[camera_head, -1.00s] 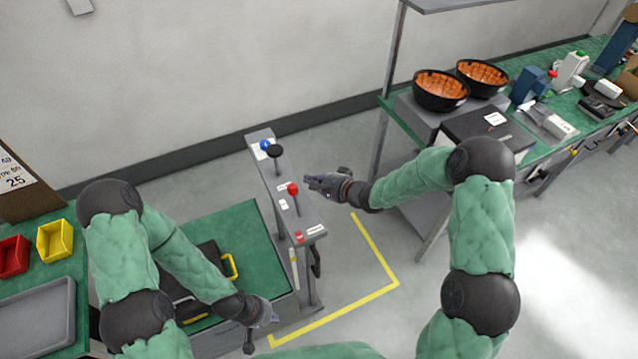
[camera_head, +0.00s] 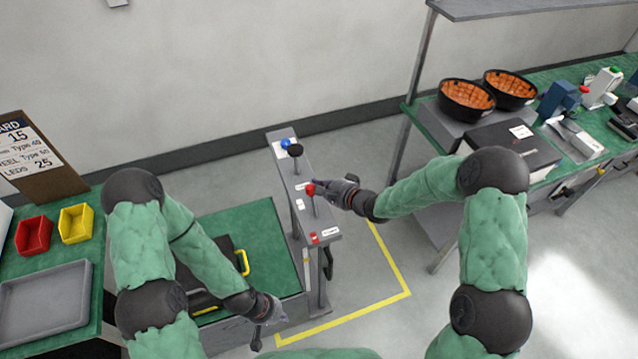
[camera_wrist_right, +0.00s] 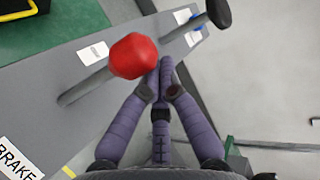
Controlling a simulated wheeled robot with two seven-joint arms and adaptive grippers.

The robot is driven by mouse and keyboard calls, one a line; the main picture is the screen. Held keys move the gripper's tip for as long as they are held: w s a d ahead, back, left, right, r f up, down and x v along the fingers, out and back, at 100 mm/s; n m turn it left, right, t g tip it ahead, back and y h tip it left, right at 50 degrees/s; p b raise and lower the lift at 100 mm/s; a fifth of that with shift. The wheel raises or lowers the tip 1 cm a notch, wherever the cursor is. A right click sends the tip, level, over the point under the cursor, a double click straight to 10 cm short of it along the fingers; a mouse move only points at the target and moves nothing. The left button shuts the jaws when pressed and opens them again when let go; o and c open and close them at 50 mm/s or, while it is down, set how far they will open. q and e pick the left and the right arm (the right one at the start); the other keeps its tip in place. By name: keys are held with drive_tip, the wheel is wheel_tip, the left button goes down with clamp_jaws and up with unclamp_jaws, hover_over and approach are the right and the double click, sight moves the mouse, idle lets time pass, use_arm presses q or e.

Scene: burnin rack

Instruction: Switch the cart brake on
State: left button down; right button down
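The cart's narrow grey panel (camera_head: 291,183) carries a lever with a red knob (camera_head: 310,190) and a lever with a black knob (camera_head: 296,151). In the right wrist view a BRAKE label (camera_wrist_right: 16,160) lies on the panel near the base of the red-knobbed lever (camera_wrist_right: 133,56). My right gripper (camera_head: 325,190) is right beside the red knob, at its right in the head view. Its purple fingers (camera_wrist_right: 162,78) converge at the tips with nothing between them; contact with the knob is unclear. My left gripper (camera_head: 268,322) hangs low by the cart's front edge, its fingers hard to make out.
The green cart top (camera_head: 226,225) holds a black case with a yellow handle (camera_head: 243,262). A blue knob (camera_head: 285,143) sits at the panel's far end. Yellow floor tape (camera_head: 395,265) borders the cart. A bench with black bowls (camera_head: 466,99) stands right, red and yellow bins (camera_head: 76,223) left.

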drive_tip(key=s+n+t+y+b, duration=0.1)
drive_tip(key=s+t+y+b, duration=0.1)
drive_tip(key=b, duration=0.3)
drive_tip(key=s+d+n+t+y+b, duration=0.1)
drive_tip(key=s+t+y+b, duration=0.1)
drive_tip(key=b, duration=0.3)
drive_tip(key=s+d+n+t+y+b, duration=0.1)
drive_tip(key=s+n+t+b, duration=0.1)
drive_tip(key=b, duration=0.4)
drive_tip(key=shift+s+d+r+y, duration=0.1)
drive_tip(key=shift+s+r+y, duration=0.1)
drive_tip(key=shift+s, duration=0.2)
drive_tip(key=shift+s+d+r+y, duration=0.1)
drive_tip(key=shift+s+y, duration=0.1)
drive_tip(key=shift+s, duration=0.2)
drive_tip(key=shift+s+d+n+y+b, duration=0.15)
drive_tip(key=shift+s+n+y+b, duration=0.25)
drive_tip(key=shift+b, duration=0.3)
drive_tip(key=shift+s+d+b, duration=0.15)
drive_tip(key=shift+s+b, duration=0.3)
drive_tip(key=shift+b, duration=0.05)
